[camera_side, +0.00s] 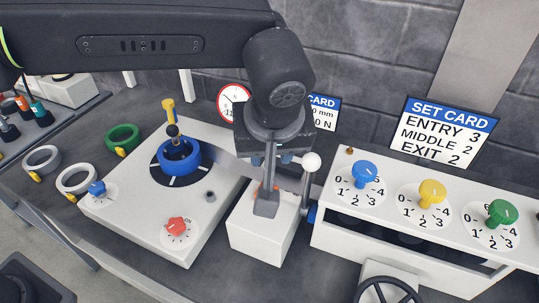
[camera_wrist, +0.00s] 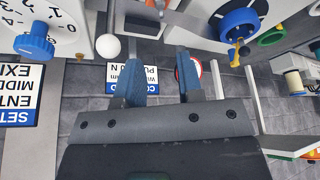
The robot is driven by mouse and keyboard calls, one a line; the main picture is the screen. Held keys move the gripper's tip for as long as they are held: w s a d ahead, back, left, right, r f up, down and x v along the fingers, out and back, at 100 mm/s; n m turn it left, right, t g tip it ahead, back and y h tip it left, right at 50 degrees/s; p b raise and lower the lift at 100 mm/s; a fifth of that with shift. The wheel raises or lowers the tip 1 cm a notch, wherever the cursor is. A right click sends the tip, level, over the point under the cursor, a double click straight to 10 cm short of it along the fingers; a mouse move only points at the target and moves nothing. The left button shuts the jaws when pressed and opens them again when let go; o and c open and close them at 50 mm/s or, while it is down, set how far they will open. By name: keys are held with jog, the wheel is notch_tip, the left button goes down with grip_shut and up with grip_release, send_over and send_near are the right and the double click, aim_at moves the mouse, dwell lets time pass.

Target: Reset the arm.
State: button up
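My gripper (camera_side: 272,160) is above the white block (camera_side: 262,238) in the middle of the bench, in the side view. In the wrist view my gripper (camera_wrist: 161,68) has its two blue-grey fingers well apart, with nothing held between them. A lever with a white ball knob (camera_side: 311,161) stands just right of the gripper; the ball also shows in the wrist view (camera_wrist: 108,46). Whether the fingers touch anything on the block cannot be told.
Right stands a white rack with blue (camera_side: 365,173), yellow (camera_side: 432,192) and green (camera_side: 502,212) knobs. The set card (camera_side: 445,132) reads entry 3, middle 2, exit 2. Left is a white unit (camera_side: 130,212) with a blue ring (camera_side: 180,163). A round gauge (camera_side: 231,101) is partly hidden.

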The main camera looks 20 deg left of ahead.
dwell(0.5)
jog(key=s+a+r+m+h, duration=0.1)
jog(key=s+a+r, duration=0.15)
jog(key=a, duration=0.65)
jog(key=s+a+r+m+h, duration=0.1)
jog(key=s+a+r+m, duration=0.15)
jog(key=a, duration=0.75)
jog(key=s+a+f+m+t, duration=0.1)
jog(key=s+a+f, duration=0.3)
jog(key=s+a, duration=0.7)
jog(key=shift+s+f+m+t, duration=0.15)
jog(key=shift+s+m+t, duration=0.15)
jog(key=shift+m, duration=0.45)
jog(key=shift+w, duration=0.1)
